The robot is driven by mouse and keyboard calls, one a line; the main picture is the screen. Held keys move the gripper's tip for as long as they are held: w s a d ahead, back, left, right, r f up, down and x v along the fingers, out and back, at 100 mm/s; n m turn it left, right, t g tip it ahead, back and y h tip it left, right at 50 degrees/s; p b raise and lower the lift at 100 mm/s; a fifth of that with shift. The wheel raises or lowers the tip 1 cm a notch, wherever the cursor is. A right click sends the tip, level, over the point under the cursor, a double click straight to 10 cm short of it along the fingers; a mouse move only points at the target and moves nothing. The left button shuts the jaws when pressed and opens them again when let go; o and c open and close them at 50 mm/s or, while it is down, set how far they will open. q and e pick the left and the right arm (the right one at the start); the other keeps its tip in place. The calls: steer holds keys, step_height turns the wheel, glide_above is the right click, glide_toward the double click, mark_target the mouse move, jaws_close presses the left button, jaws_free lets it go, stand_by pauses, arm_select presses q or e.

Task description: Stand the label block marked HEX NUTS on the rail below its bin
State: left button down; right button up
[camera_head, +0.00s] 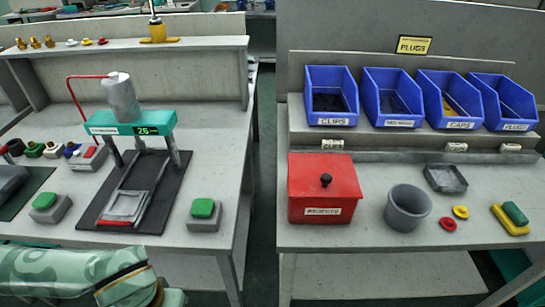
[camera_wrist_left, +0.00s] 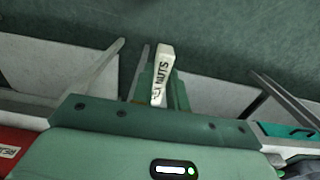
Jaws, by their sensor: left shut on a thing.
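My left gripper (camera_wrist_left: 160,92) is shut on a white label block (camera_wrist_left: 162,68), which stands up from between the fingers in the left wrist view. Its dark lettering reads NUTS, with the first part hidden. In the head view the block and my gripper are out of sight; only my left arm shows at the lower left. The second blue bin from the left (camera_head: 393,97) has a small label that seems to read HEX NUTS. The rail (camera_head: 395,156) runs below the bins, and its stretch under that bin is bare. My right gripper is not in view.
White blocks stand on the rail below the CLIPS (camera_head: 333,145), CAPS (camera_head: 456,147) and PLUGS (camera_head: 511,148) bins. In front stand a red REJECTS box (camera_head: 310,190), a grey cup (camera_head: 407,208) and a grey tray (camera_head: 445,178). A gap separates this bench from the left one.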

arm_select(q)
steer(key=w+r, duration=0.6)
steer(key=r, duration=0.7)
steer(key=shift+w, duration=0.4)
steer(key=shift+d, duration=0.1)
